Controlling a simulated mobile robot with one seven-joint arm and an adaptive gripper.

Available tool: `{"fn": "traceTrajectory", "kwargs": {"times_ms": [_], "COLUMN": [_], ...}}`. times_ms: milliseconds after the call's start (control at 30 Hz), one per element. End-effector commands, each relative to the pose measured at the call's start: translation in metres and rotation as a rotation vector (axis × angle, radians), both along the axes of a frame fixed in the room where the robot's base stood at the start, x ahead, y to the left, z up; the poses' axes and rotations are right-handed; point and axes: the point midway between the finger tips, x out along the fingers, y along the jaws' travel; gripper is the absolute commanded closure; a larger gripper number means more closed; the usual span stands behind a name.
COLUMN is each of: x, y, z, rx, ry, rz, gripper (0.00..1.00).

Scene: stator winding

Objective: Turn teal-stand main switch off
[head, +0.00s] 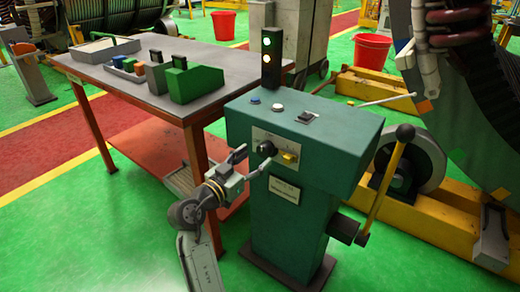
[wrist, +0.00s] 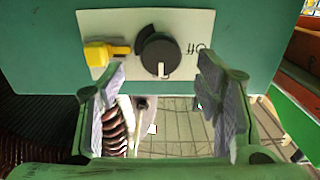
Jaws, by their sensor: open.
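The teal stand (head: 300,205) stands upright right of centre in the head view. Its front plate bears a black round main switch (head: 267,148) and a yellow part (head: 290,156) beside it. In the wrist view the black knob (wrist: 160,56) sits on the pale plate (wrist: 125,22), and its white mark points down in the picture. Inverted "Off" lettering (wrist: 197,48) shows to the knob's right, and the yellow part (wrist: 105,52) is to its left. My gripper (head: 251,162) is open and empty in front of the plate. In the wrist view its fingers (wrist: 160,82) frame the knob, apparently without touching.
A signal lamp (head: 268,58) with lit lights rises behind the stand. Buttons (head: 277,107) and a black rocker (head: 307,116) are on its top. A yellow lever (head: 385,185) is on its right side. A table (head: 215,60) with green boxes stands close on the left.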

Motion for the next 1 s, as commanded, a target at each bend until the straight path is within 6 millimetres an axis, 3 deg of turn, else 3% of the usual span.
{"fn": "traceTrajectory", "kwargs": {"times_ms": [233,600,1000], "x": [0.026,0.032,0.031], "y": [-0.019,-0.022,-0.022], "z": [0.001,0.0,0.0], "rx": [-0.001,0.0,0.0], "ry": [0.001,0.0,0.0], "rz": [0.0,0.002,0.002], "gripper": [0.42,0.42,0.68]}}
